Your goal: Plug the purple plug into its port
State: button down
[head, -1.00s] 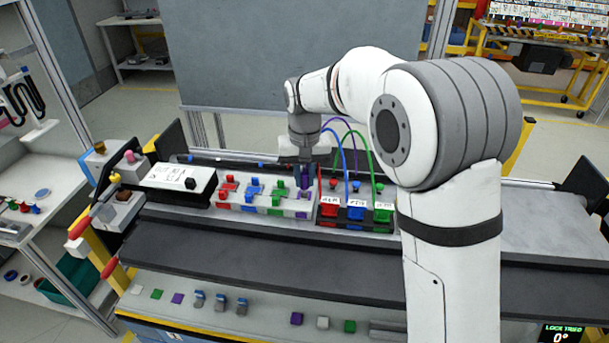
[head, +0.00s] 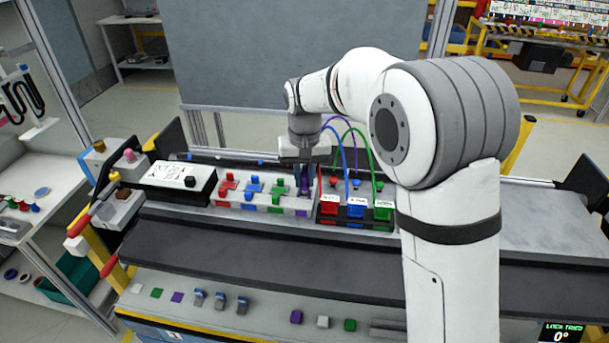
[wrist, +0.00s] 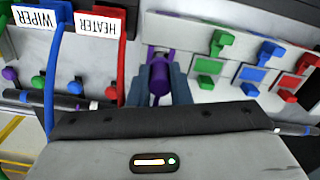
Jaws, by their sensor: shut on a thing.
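The purple plug (wrist: 159,78) is between the two fingers of my gripper (wrist: 161,88) in the wrist view, and the fingers are shut on it. In the head view the plug (head: 305,187) shows below my gripper (head: 303,178), at the right end of the white port block (head: 262,207). A purple port part (head: 301,213) shows at that end of the block. In the wrist view a purple edge (wrist: 152,49) lies just beyond the plug. Whether the plug is seated or only above the port, I cannot tell.
Red, blue and green ports sit along the block to the left. A black connector block with a red (head: 328,207), a blue (head: 356,208) and a green connector (head: 383,210) stands close on the right.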

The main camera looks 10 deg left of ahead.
aim_at(304, 174)
jog(key=shift+f+b, duration=0.5)
jog(key=shift+f, duration=0.4)
jog(key=shift+r, duration=0.15)
jog(key=shift+r+p, duration=0.75)
jog(key=shift+r, duration=0.15)
dwell(0.9)
jog(key=shift+f+b, duration=0.5)
jog(key=shift+f, duration=0.5)
jog(key=c, duration=1.3)
grip_release()
jog(key=shift+o, duration=0.2)
jog(key=shift+r+b, duration=0.5)
jog(key=shift+r, duration=3.45)
